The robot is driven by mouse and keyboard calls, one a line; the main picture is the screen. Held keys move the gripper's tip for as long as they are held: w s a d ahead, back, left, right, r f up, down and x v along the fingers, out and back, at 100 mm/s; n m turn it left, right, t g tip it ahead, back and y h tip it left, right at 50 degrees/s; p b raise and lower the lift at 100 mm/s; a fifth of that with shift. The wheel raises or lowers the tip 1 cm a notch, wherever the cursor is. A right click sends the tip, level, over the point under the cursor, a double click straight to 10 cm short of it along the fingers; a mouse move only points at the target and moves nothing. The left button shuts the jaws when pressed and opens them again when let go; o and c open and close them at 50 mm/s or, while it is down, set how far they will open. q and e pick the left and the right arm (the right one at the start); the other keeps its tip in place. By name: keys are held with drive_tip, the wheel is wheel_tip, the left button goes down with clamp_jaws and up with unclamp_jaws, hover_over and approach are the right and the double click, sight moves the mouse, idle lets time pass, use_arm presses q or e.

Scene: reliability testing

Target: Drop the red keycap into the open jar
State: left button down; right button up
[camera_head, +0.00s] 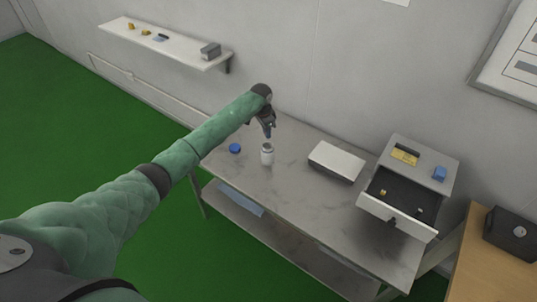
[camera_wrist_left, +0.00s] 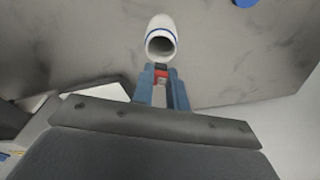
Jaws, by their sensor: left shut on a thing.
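The open jar (camera_head: 267,154) is white and stands upright on the grey table. In the left wrist view the jar (camera_wrist_left: 161,38) shows its dark open mouth and a blue band, just beyond my fingertips. My left gripper (camera_head: 270,129) is over the table, close above the jar in the head view. In the left wrist view my left gripper (camera_wrist_left: 161,82) is shut on the small red keycap (camera_wrist_left: 161,74), held between the fingertips. The keycap is partly hidden by the fingers. My right gripper does not show.
A blue lid (camera_head: 235,148) lies left of the jar. A white box (camera_head: 337,161) lies to the right. Farther right is a drawer unit (camera_head: 439,187) with its drawer (camera_head: 396,215) open and small items inside. A wall shelf (camera_head: 180,50) hangs behind.

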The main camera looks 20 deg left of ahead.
sight(267, 150)
use_arm(q)
drive_tip(key=shift+f, duration=0.15)
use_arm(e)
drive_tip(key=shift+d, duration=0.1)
use_arm(q)
drive_tip(key=shift+f+b, duration=0.35)
drive_tip(key=shift+f, duration=0.45)
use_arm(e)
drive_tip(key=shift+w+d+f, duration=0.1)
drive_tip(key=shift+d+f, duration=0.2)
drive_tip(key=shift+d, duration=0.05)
use_arm(q)
drive_tip(key=shift+f, duration=0.65)
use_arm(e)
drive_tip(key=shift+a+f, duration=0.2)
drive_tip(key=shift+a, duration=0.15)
use_arm(q)
drive_tip(key=shift+f, duration=0.1)
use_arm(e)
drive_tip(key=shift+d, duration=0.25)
use_arm(q)
drive_tip(key=shift+f+b, duration=0.1)
drive_tip(key=shift+b, duration=0.2)
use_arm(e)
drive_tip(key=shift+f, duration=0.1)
